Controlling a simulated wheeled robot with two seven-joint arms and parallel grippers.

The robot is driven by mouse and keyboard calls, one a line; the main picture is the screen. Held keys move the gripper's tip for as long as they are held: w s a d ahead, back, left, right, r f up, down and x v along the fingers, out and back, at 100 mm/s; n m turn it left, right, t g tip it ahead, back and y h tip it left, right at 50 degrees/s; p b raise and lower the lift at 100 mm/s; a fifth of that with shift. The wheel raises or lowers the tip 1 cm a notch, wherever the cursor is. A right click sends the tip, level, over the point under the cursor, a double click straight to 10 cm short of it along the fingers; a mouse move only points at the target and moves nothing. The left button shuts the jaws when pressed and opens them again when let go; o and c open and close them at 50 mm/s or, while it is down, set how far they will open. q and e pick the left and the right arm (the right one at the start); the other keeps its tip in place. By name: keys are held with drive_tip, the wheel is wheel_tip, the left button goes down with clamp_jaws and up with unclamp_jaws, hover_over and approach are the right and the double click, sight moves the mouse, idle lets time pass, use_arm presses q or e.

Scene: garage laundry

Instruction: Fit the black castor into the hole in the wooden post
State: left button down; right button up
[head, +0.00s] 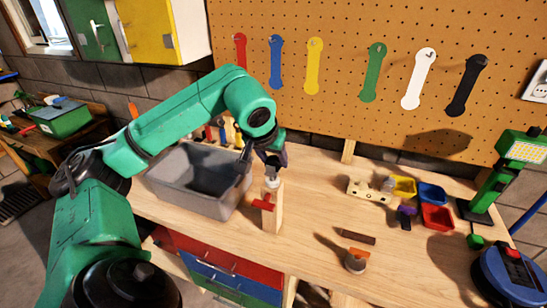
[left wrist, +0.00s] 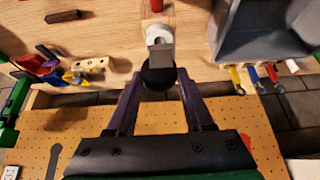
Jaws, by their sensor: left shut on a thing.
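The black castor (left wrist: 158,74) is between the fingers of my left gripper (left wrist: 157,78) in the left wrist view. A pale grey fitting (left wrist: 160,38) extends from it on the side away from my wrist. In the head view my left gripper (head: 272,158) is shut on the castor above the wooden post (head: 273,215), and the pale fitting (head: 271,183) shows at the post's top. The post stands upright on the bench with a red clamp (head: 262,204) at its side. The hole is hidden, so I cannot tell whether the stem is in it. My right gripper is not in view.
A grey bin (head: 190,190) stands close left of the post. On the right are a wooden block with holes (head: 368,190), small coloured trays (head: 436,217) and a green lamp (head: 505,175). A small round item (head: 355,261) lies near the front edge. Bench space right of the post is clear.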

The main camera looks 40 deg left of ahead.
use_arm(q)
drive_tip(key=shift+f+b, duration=0.7)
drive_tip(key=shift+f, duration=0.2)
drive_tip(key=shift+c, duration=1)
unclamp_jaws()
drive_tip(key=p+v, duration=0.2)
drive_tip(key=v, duration=1.2)
drive_tip(key=shift+s+r, duration=0.2)
drive_tip(key=shift+r, duration=0.05)
